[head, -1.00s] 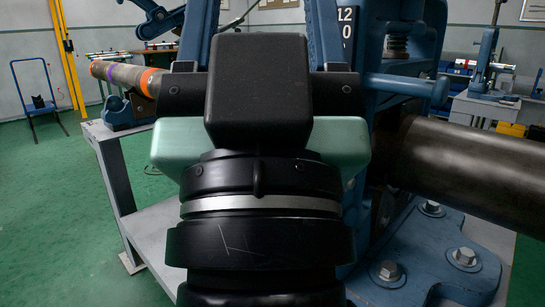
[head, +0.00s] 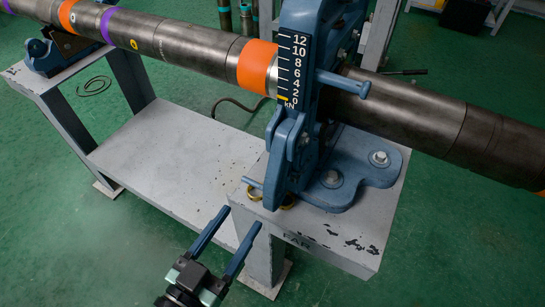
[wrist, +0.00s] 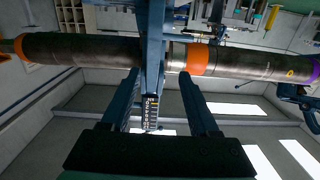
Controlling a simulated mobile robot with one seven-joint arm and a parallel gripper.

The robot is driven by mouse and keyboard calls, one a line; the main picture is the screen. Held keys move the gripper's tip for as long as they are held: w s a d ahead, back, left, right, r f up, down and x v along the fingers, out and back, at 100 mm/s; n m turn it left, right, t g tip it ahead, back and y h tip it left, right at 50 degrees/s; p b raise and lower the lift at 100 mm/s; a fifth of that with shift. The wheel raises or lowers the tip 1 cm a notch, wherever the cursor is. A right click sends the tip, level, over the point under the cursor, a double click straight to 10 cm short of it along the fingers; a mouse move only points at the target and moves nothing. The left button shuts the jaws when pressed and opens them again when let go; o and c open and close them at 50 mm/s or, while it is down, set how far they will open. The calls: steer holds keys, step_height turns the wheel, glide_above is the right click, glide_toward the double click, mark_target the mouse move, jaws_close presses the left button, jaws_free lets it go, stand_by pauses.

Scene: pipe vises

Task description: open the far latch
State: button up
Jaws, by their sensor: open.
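The far vise (head: 292,110) is a blue clamp around a dark steel pipe (head: 190,45), on a bench corner lettered FAR. Its front carries a black kN scale (head: 291,70) with the yellow mark near 0. A blue bar (head: 345,84) sticks out on its right; small blue links (head: 286,140) sit below the scale. Which part is the latch, and its state, I cannot tell. My gripper (head: 242,216) is open and empty, low in front of the vise, apart from it. In the wrist view its two fingers (wrist: 158,74) flank the scale in the picture.
A grey bench (head: 165,150) carries the vise and, at far left, a blue pipe rest (head: 65,48). Brass-coloured rings (head: 270,198) lie at the vise's foot. A cable (head: 235,104) runs behind. Green floor (head: 75,255) is clear left of my gripper.

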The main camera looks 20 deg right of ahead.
mark_target(269, 186)
steer(key=shift+h, duration=0.3)
steer(key=x, duration=1.2)
steer(key=shift+s+d+p, duration=0.25)
steer(key=shift+s+p, duration=0.15)
jaws_close()
stand_by(0.6)
